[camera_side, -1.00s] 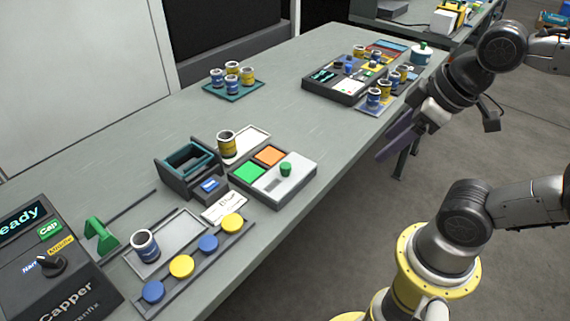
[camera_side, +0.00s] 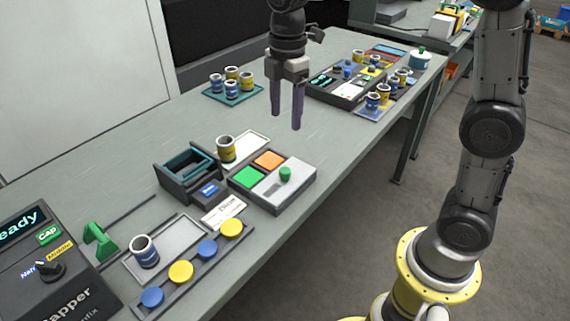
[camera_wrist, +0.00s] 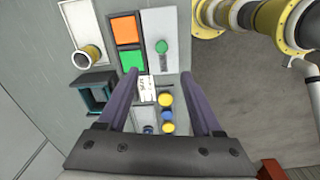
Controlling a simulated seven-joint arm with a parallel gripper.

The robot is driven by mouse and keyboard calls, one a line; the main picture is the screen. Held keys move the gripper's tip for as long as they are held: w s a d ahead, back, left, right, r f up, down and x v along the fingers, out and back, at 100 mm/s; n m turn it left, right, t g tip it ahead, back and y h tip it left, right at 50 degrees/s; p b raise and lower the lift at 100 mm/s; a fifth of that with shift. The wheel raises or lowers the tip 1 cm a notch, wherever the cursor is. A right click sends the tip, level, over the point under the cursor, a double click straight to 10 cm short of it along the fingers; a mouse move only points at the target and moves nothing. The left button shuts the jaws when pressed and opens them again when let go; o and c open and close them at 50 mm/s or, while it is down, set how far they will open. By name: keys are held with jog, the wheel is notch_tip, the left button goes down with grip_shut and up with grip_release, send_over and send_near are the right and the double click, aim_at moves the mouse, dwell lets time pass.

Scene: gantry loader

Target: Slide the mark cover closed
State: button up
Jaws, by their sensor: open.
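The mark cover (camera_side: 295,187) is a light grey plate with a green knob (camera_side: 285,174), lying over the right half of a dark-framed box. A green square (camera_side: 248,177) and an orange square (camera_side: 270,159) show uncovered on the left half. In the wrist view the cover (camera_wrist: 155,28), its knob (camera_wrist: 161,47) and both squares are seen from above. My gripper (camera_side: 285,120) is open and empty, pointing down above the table, raised clear of the cover. The wrist view shows its two purple fingers (camera_wrist: 160,75) apart with nothing between them.
Left of the box are a dark holder with a teal frame (camera_side: 190,163) and a yellow-banded cup (camera_side: 226,149) on a pale mat. A row of blue and yellow caps (camera_side: 181,271) and a capper console (camera_side: 40,265) stand in front. The table behind the box is mostly bare.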

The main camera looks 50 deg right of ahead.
aim_at(285, 169)
notch_tip(285, 169, down, 15)
jog(key=shift+a+r, duration=0.1)
dwell(0.5)
grip_shut()
jog(key=shift+w+r, duration=0.1)
dwell(1.2)
